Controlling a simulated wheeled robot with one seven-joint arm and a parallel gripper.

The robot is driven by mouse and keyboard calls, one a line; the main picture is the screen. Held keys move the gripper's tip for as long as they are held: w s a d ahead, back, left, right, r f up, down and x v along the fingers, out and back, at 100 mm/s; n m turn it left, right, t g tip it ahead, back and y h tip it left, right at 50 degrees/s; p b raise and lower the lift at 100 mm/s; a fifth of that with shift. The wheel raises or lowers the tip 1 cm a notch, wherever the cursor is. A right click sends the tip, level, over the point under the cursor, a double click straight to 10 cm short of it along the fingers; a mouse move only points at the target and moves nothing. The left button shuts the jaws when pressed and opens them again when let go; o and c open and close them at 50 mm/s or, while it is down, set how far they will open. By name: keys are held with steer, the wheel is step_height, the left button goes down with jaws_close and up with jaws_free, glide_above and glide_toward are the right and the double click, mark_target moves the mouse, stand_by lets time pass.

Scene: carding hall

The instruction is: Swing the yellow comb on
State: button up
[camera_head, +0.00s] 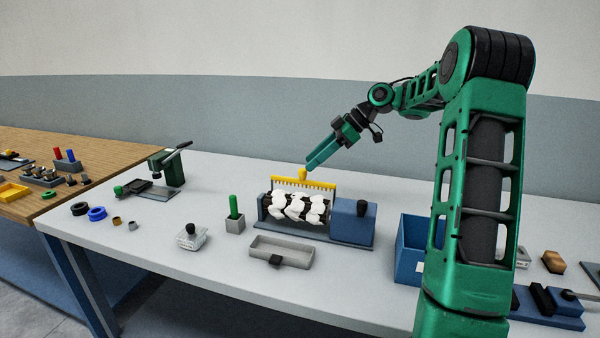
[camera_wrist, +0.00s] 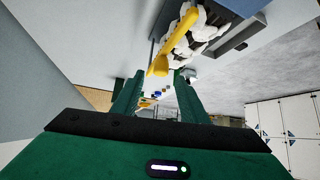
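The yellow comb (camera_head: 318,185) is a toothed bar with a yellow knob (camera_head: 302,174) on top. It stands behind a dark roller (camera_head: 284,212) carrying white fluff, on a blue-grey machine base (camera_head: 345,241). My gripper (camera_head: 311,163) reaches down from the upper right, its fingertips at the knob. In the wrist view, the green fingers (camera_wrist: 157,76) are apart, with the knob (camera_wrist: 158,66) near the gap between their tips. The comb's bar (camera_wrist: 180,27) slants away toward the upper right. I cannot tell whether the fingers touch the knob.
A blue box (camera_head: 362,222) with a black knob adjoins the roller. A grey tray (camera_head: 282,252), a green peg in a block (camera_head: 234,222) and a black-knobbed block (camera_head: 191,240) stand in front and left. A blue bin (camera_head: 408,265) stands right. A green-and-black press (camera_head: 168,175) stands left.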

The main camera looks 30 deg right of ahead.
mark_target(303, 169)
steer(key=shift+x, duration=2.7)
steer(key=shift+c, duration=0.4)
jaws_close()
